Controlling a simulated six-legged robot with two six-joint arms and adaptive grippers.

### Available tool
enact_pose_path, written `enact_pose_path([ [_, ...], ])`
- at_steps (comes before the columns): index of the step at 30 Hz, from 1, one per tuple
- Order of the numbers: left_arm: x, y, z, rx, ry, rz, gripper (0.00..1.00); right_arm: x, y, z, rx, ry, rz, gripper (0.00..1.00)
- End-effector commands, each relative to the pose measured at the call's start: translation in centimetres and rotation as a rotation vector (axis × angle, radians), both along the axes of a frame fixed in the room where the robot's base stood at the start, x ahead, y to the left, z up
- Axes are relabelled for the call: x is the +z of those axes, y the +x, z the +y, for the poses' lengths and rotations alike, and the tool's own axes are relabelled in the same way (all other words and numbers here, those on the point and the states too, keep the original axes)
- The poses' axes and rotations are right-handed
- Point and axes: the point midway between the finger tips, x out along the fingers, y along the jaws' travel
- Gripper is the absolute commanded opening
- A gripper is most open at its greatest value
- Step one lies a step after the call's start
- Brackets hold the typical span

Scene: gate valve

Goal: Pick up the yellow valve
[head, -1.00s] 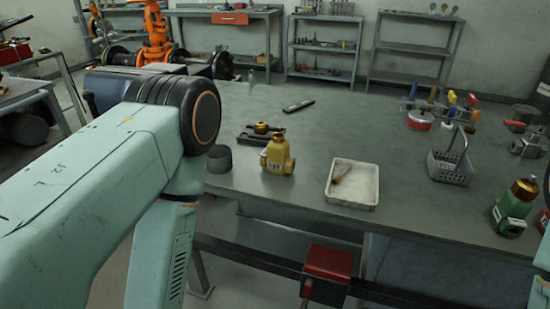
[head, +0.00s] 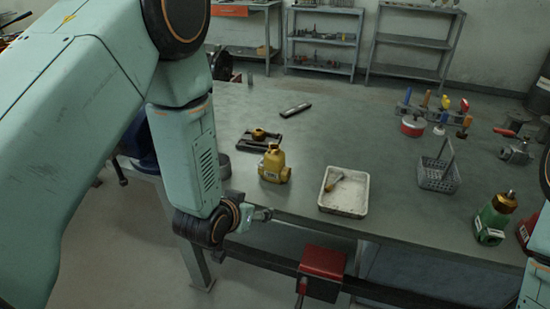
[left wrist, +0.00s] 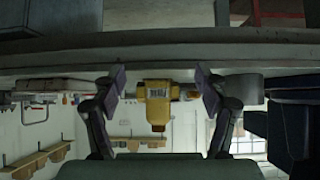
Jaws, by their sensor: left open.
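The yellow valve (head: 274,165) stands upright on the grey table near its front edge. In the left wrist view the yellow valve (left wrist: 157,98) appears upside down, framed between my fingers. My left gripper (head: 264,214) is just off the table's front edge, in front of the valve and lower in the picture. The valve is beyond the fingertips and not touched. My right gripper is out of view.
A white tray (head: 328,208) with a tool in it lies right of the valve. A dark holder (head: 244,143) sits behind it on the table (head: 340,120). A grey basket (head: 438,180) and a green bottle-like part (head: 490,220) are further right. A red box (head: 322,272) sits below the front edge.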

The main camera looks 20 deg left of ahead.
Motion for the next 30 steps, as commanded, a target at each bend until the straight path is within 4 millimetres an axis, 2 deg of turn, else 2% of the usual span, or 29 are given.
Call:
enact_pose_path([
  [1, 2.8, 2.5, -0.4, -0.011, -0.004, -0.087, 0.74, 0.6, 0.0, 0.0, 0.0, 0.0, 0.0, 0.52],
  [3, 5.1, 5.0, -0.8, -0.024, -0.01, -0.187, 0.74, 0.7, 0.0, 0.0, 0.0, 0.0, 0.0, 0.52],
  [5, 6.3, 6.4, -1.1, -0.032, -0.017, -0.251, 0.74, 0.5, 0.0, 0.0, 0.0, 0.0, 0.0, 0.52],
  [7, 7.0, 7.0, -1.3, -0.037, -0.023, -0.29, 0.74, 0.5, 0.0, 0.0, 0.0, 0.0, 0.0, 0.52],
  [20, 5.8, 10.2, -1.5, -0.035, -0.028, -0.304, 0.74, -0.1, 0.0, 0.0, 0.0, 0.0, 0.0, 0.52],
  [27, 4.7, 13.2, -1.6, -0.035, -0.028, -0.305, 0.74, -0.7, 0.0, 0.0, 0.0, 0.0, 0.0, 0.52],
  [30, 4.3, 13.9, -1.7, -0.035, -0.028, -0.303, 0.74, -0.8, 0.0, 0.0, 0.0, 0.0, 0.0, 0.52],
])
